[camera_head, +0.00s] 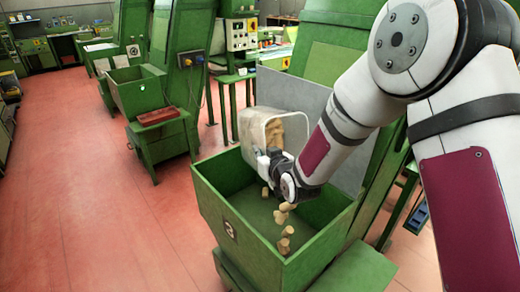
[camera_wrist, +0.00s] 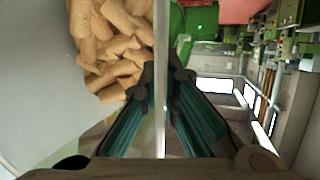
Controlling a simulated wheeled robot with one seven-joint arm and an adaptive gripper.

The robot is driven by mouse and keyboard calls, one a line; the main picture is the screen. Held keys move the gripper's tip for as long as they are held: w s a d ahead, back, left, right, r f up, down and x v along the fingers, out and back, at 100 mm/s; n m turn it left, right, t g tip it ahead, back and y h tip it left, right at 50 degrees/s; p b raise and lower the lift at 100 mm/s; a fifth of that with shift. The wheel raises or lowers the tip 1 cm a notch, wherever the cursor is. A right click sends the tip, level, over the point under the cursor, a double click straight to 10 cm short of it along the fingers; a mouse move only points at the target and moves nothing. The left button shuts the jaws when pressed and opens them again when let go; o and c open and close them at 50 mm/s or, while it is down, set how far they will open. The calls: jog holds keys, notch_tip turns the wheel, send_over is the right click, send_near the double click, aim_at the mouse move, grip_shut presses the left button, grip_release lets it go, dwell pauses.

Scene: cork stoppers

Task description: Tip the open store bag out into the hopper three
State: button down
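The open store bag (camera_head: 247,132) is pale and stiff-walled, tilted on its side above hopper three, with its mouth towards the right. Light brown corks (camera_head: 275,132) show inside it, and a packed heap of corks (camera_wrist: 112,45) shows in the wrist view. My gripper (camera_head: 266,160) is shut on the bag's rim; in the wrist view the fingers (camera_wrist: 163,75) sit on either side of the thin wall. Hopper three (camera_head: 272,265) is a green open box with a 3 on its front. Several loose corks (camera_head: 284,240) are below the bag, over or in the hopper.
A grey panel (camera_head: 300,98) stands behind the hopper. Another green hopper (camera_head: 138,92) and a dark red box (camera_head: 158,116) are further back left. A green machine (camera_head: 188,50) with a control box stands behind. The red floor (camera_head: 80,190) at left is clear.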

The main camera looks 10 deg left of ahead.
jog(key=shift+s+d+f+t+y+b, duration=0.15)
jog(key=shift+f+t+y+b, duration=0.15)
jog(key=shift+f+t+b, duration=0.2)
jog(key=shift+s+d+f+t+y+b, duration=0.15)
jog(key=shift+f+t+y+b, duration=0.2)
jog(key=shift+f, duration=0.25)
jog(key=shift+s+d+r+t+y+b, duration=0.25)
jog(key=shift+s+r+t+y, duration=0.25)
jog(key=shift+r+t, duration=0.3)
jog(key=shift+s+d+r+t+y+b, duration=0.15)
jog(key=shift+s+d+r+t+y, duration=0.15)
jog(key=shift+s+r+t+y, duration=0.3)
jog(key=shift+s+d+r+t+y+b, duration=0.25)
jog(key=shift+r+t+y, duration=0.2)
jog(key=shift+r+t, duration=0.45)
jog(key=shift+f, duration=0.2)
